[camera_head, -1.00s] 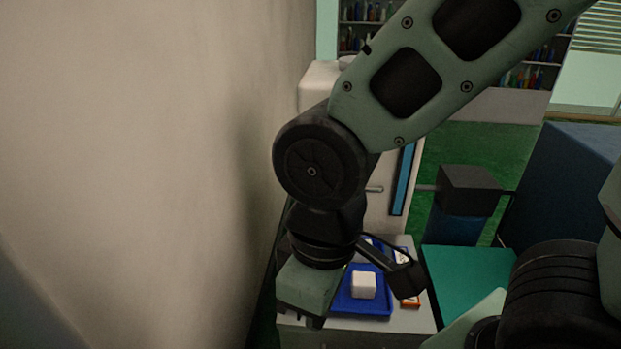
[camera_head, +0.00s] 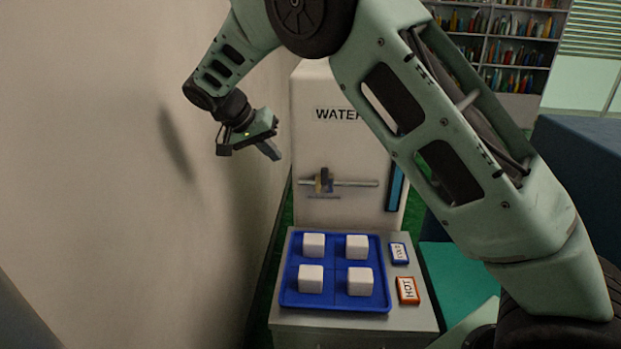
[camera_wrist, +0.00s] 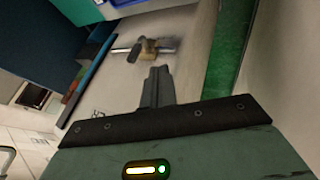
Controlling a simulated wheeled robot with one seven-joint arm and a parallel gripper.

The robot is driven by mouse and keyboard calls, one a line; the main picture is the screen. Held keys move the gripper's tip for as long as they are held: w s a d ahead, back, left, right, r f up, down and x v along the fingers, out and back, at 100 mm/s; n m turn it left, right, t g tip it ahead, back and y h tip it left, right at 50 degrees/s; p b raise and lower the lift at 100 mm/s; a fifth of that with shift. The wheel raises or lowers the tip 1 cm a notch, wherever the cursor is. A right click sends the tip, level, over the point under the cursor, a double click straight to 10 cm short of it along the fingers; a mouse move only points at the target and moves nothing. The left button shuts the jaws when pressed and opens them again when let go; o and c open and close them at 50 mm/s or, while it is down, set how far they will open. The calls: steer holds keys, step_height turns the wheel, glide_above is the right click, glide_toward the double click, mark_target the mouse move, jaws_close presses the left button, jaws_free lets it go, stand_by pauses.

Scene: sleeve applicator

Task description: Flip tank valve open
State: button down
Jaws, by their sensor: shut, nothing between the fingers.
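The white water tank (camera_head: 330,90), marked WATER, stands behind a low grey cabinet. Its valve (camera_head: 325,181) is on the tank's front, a brass-coloured body on a horizontal metal pipe, with a dark piece on top. The valve also shows in the wrist view (camera_wrist: 148,46), beyond my fingertips. My gripper (camera_head: 272,152) is shut and empty, in the air to the upper left of the valve, near the wall and apart from the valve. In the wrist view its fingers (camera_wrist: 158,72) are together. I cannot tell the exact angle of the valve handle.
A blue tray (camera_head: 335,303) with several white cubes lies on the cabinet (camera_head: 410,318). A COLD tag (camera_head: 399,253) and a HOT tag (camera_head: 408,291) lie to its right. The beige wall (camera_head: 120,220) is close on the left. A blue strip (camera_head: 396,190) runs down the tank's right side.

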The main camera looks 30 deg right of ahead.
mark_target(324, 180)
steer(key=shift+w+d+r, duration=0.1)
steer(key=shift+w+d, duration=0.2)
steer(key=shift+w, duration=0.05)
steer(key=shift+s+d+f+p, duration=0.3)
steer(key=shift+d+f+p, duration=0.2)
steer(key=shift+d+f, duration=0.95)
steer(key=shift+s+d+f+p, duration=0.3)
steer(key=shift+d+f+p, duration=0.2)
steer(key=shift+d+f, duration=0.95)
steer(key=shift+s+d+f+p, duration=0.3)
steer(key=shift+d+f+p, duration=0.2)
steer(key=shift+d+f, duration=0.95)
steer(key=shift+d+r+m, duration=0.3)
steer(key=shift+d+r, duration=0.05)
steer(key=shift+s+d+b, duration=0.1)
steer(key=shift+b, duration=0.2)
